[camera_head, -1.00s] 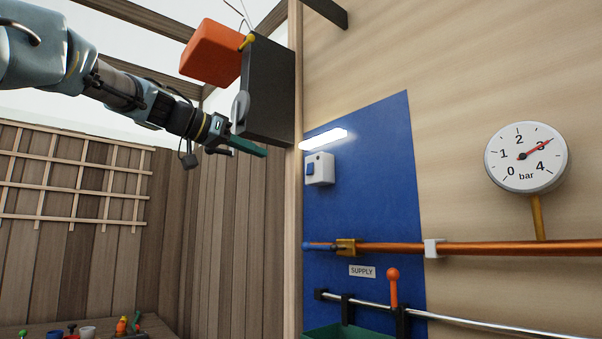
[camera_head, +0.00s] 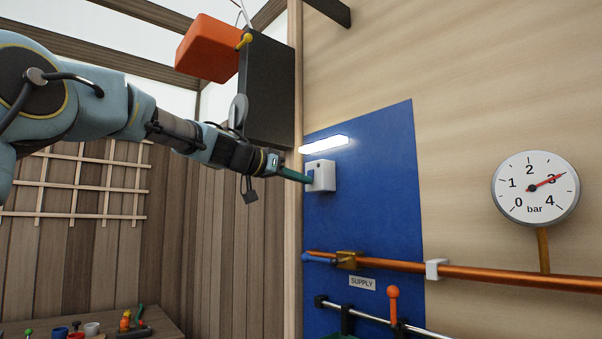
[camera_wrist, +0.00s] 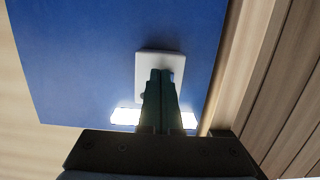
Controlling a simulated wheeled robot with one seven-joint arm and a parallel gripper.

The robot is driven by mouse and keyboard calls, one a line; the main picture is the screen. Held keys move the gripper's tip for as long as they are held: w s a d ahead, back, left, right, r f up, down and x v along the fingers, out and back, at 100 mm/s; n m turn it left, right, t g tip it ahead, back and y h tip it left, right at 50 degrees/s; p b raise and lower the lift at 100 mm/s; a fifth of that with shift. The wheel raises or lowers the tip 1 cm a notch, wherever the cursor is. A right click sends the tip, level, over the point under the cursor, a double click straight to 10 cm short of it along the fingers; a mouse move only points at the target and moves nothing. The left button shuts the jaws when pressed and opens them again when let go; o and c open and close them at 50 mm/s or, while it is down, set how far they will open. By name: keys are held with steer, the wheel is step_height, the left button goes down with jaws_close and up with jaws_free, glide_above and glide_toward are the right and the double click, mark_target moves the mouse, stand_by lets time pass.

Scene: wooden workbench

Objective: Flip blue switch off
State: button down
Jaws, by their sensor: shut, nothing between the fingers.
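The switch is a white box (camera_head: 325,174) on the blue wall panel (camera_head: 365,215), just under a lit lamp. Its blue rocker shows in the earlier head view but is now hidden behind my gripper's tip. My gripper (camera_head: 306,179) is shut and empty, with its dark green fingers pointing at the box's left part. In the wrist view the closed fingers (camera_wrist: 161,76) lie in front of the white switch box (camera_wrist: 144,62) and cover its middle. I cannot tell whether the fingertips touch the rocker or stop just short of it.
The lit lamp (camera_head: 324,144) sits close above the switch. Below run a copper pipe (camera_head: 490,280) with a blue-handled valve (camera_head: 320,258), and a rail with an orange-knobbed lever (camera_head: 393,293). A black box (camera_head: 268,95) hangs at upper left. The gauge (camera_head: 535,188) reads about 3 bar.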

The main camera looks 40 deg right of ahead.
steer(key=shift+f+b, duration=0.15)
steer(key=shift+b, duration=0.15)
steer(key=b, duration=0.2)
steer(key=shift+d+f+b, duration=0.25)
steer(key=shift+f+b, duration=0.05)
steer(key=shift+f, duration=0.1)
steer(key=shift+r+p, duration=0.4)
steer(key=shift+p, duration=0.05)
